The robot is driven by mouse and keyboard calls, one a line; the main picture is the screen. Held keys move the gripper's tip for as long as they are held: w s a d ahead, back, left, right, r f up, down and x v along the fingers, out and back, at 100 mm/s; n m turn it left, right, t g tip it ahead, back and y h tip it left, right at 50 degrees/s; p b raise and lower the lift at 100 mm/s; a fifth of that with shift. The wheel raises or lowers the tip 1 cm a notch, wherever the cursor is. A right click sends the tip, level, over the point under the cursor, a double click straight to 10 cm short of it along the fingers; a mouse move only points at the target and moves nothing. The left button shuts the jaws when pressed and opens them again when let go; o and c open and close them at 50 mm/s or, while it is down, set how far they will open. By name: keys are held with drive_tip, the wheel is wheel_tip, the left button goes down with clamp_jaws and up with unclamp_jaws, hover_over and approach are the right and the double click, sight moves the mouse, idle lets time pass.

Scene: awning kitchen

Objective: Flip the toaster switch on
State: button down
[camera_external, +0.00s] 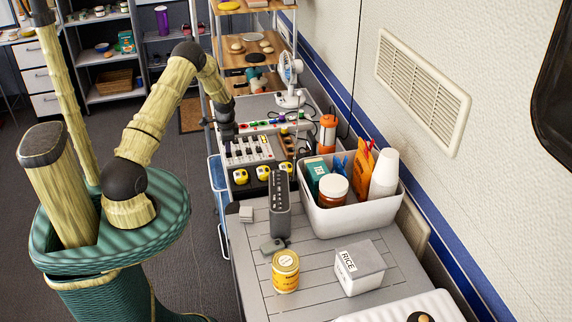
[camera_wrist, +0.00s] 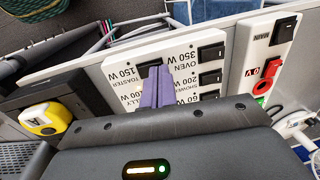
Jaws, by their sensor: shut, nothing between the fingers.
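A white switch panel (camera_wrist: 125,62) with black rocker switches fills the middle of the wrist view, its labels upside down. The label "TOASTER 150 W" is readable. The toaster switch (camera_wrist: 145,69) is the black rocker beside that label, partly hidden behind my fingers. My gripper (camera_wrist: 155,70) is shut and empty, its purple fingers together with their tips at or just over this switch. I cannot tell whether they touch it, nor which way the rocker is tilted. In the external view my gripper (camera_external: 228,136) is at the panel (camera_external: 248,151), its fingertips hidden.
The oven switch (camera_wrist: 211,52) and other rockers sit close by. A separate strip holds the main switch (camera_wrist: 285,27) and red and green sockets. A yellow tape measure (camera_wrist: 46,119) lies beside the panel. A fan (camera_external: 289,70) and an orange-topped object (camera_external: 328,131) stand nearby.

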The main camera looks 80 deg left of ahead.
drive_tip(key=shift+f+b, duration=0.25)
drive_tip(key=shift+b, duration=0.1)
drive_tip(key=shift+r, duration=0.1)
drive_tip(key=shift+d, duration=0.1)
drive_tip(key=shift+d+r+p, duration=0.1)
drive_tip(key=shift+d+p, duration=0.2)
drive_tip(key=shift+d, duration=0.4)
drive_tip(key=shift+r, duration=0.1)
